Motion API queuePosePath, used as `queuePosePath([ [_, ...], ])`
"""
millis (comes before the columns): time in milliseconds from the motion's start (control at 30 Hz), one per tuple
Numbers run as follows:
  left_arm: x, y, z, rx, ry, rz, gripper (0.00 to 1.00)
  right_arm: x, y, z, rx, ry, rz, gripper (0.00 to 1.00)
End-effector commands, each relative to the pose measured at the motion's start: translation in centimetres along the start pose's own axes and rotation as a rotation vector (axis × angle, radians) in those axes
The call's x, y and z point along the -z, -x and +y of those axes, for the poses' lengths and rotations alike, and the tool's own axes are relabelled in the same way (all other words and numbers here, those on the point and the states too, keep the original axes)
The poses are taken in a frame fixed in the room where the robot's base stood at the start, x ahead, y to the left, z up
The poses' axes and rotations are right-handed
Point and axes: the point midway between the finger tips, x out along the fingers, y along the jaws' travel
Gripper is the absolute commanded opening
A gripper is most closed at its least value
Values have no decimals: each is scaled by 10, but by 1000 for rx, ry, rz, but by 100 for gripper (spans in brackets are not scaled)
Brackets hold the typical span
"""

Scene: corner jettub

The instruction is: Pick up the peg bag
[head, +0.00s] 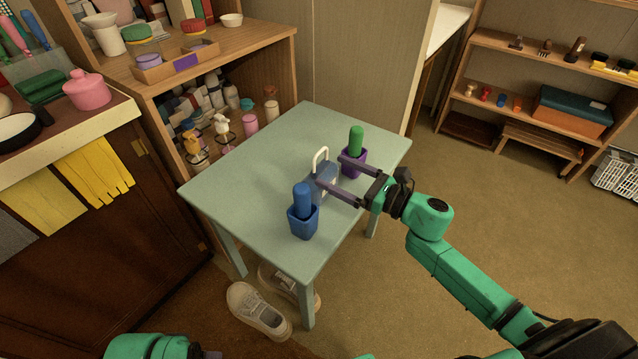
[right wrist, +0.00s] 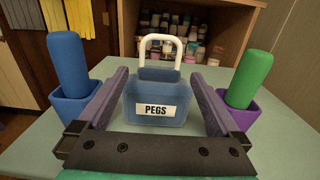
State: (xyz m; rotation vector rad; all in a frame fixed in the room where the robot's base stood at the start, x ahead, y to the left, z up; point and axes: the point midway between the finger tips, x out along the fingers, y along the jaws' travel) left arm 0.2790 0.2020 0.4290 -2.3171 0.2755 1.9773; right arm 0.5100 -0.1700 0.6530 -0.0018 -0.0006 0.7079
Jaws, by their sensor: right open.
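The peg bag (head: 324,183) is a small blue bag with a white loop handle, standing upright on the pale green table (head: 238,171). In the right wrist view the peg bag (right wrist: 156,97) shows a white label reading "PEGS". My right gripper (head: 338,174) is open, with one purple finger on each side of the bag. In the right wrist view, gaps show between the fingers and the bag's sides. My left gripper is out of sight; only a green part of my left arm shows at the bottom left of the head view.
A blue cup with a blue bottle (head: 303,212) stands left of the bag, close to one finger. A purple cup with a green bottle (head: 355,152) stands on the other side. A wooden shelf (head: 229,57) is behind. The table's left part is clear.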

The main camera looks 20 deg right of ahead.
Motion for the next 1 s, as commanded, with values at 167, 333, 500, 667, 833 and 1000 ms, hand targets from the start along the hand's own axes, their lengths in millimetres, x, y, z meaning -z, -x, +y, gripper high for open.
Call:
queuePosePath([
  [167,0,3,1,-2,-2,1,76,6,-31,1,-1,2,-2,100],
  [333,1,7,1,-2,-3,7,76,6,-50,1,1,-1,0,100],
  [500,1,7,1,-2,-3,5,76,6,-51,1,1,-2,1,100],
  [667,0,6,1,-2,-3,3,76,6,-50,1,1,-2,1,43],
  [833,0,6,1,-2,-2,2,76,6,-50,1,1,-2,0,0],
  [1000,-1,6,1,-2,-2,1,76,6,-50,1,1,-2,0,0],
])
